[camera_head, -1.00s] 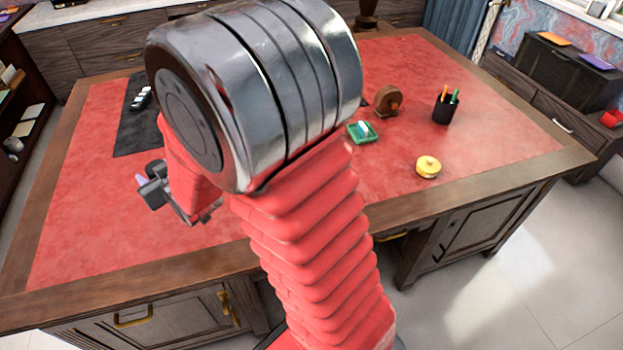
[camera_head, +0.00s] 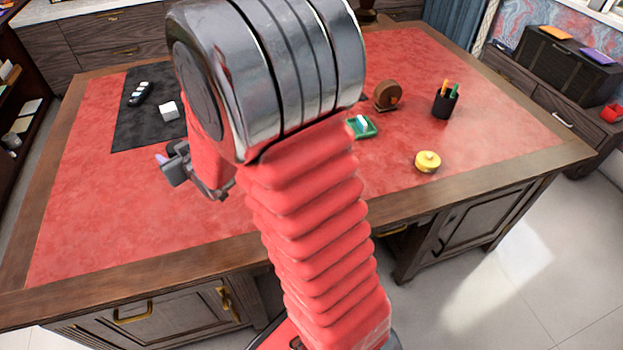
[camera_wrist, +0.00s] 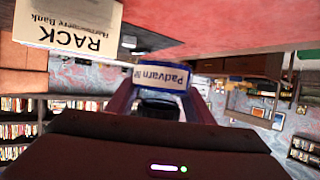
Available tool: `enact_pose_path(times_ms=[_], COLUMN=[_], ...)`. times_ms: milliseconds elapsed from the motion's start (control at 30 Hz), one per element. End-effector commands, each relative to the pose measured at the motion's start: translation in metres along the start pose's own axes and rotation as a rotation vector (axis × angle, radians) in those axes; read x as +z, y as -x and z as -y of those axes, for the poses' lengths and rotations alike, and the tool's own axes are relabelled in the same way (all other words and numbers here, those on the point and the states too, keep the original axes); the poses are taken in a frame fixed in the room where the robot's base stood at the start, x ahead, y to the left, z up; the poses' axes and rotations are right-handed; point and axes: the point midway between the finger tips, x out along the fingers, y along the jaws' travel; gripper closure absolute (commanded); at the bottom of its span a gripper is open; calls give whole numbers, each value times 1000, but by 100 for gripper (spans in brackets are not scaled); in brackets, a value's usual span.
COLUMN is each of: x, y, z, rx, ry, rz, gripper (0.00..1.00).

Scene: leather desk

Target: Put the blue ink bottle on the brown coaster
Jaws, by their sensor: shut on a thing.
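In the wrist view, my gripper (camera_wrist: 161,98) is shut on a small bottle (camera_wrist: 164,76) with a blue-edged white label reading "Padvarn", which I take to be the blue ink bottle. The fingers stand on either side of it. In the head view, my gripper (camera_head: 174,165) is left of my forearm, in front of the black mat, seemingly above the red desk top. The bottle is mostly hidden there. I cannot make out the brown coaster in either view; my arm covers the middle of the desk.
The black mat (camera_head: 132,136) holds a dark remote-like object (camera_head: 140,93) and a white cube (camera_head: 169,110). A brown round object (camera_head: 387,95), green tray (camera_head: 371,131), pen cup (camera_head: 444,103) and yellow tin (camera_head: 428,162) stand right. A lettered box (camera_wrist: 70,28) shows in the wrist view.

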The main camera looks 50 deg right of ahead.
Motion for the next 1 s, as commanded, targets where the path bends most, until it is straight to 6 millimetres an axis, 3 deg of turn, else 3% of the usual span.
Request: enact_pose_path(times_ms=[100, 467, 1000], x=[2, 19, 68], y=[1, 18, 78], z=[-36, -129, -249], rx=[18, 46, 72], ry=[-6, -19, -32], rz=[-1, 1, 0], gripper=[83, 83, 83])
